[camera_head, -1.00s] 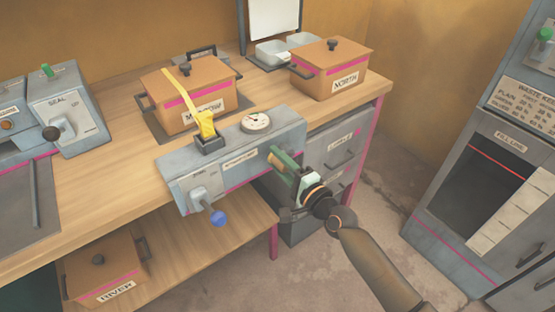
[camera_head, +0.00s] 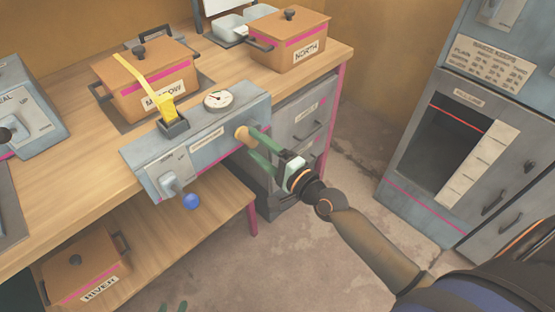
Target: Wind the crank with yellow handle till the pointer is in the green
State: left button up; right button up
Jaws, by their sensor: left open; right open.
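A grey-blue machine box (camera_head: 145,158) sits at the bench's front edge. A round dial (camera_head: 219,99) is on its top; its pointer and any green zone are too small to read. A pale yellow-tan handle (camera_head: 242,134) sticks out of its front near the right end; the crank behind it is hidden. My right gripper (camera_head: 257,149) is open, its green fingers on either side of this handle; I cannot tell whether they touch it. My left gripper (camera_head: 174,307) shows only as green fingertips at the bottom edge, apart from the machine.
A blue knob (camera_head: 191,201) hangs below a grey lever plate on the machine's left. A yellow strip (camera_head: 145,82) leans from a dark holder on top. Lidded boxes stand behind and on the lower shelf (camera_head: 215,205). A grey cabinet (camera_head: 420,185) is at right; floor between is clear.

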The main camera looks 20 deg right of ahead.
pick_arm(q)
jog(key=shift+d+f+b, duration=0.1)
jog(key=shift+f+b, duration=0.15)
jog(key=shift+b, duration=0.05)
pick_arm(e)
jog(key=v, duration=0.7)
jog(key=shift+s+d, duration=0.2)
jog(key=shift+s, duration=0.15)
pick_arm(q)
jog(key=shift+w+r, duration=0.1)
jog(key=shift+r, duration=0.05)
pick_arm(e)
jog(key=shift+r, duration=0.1)
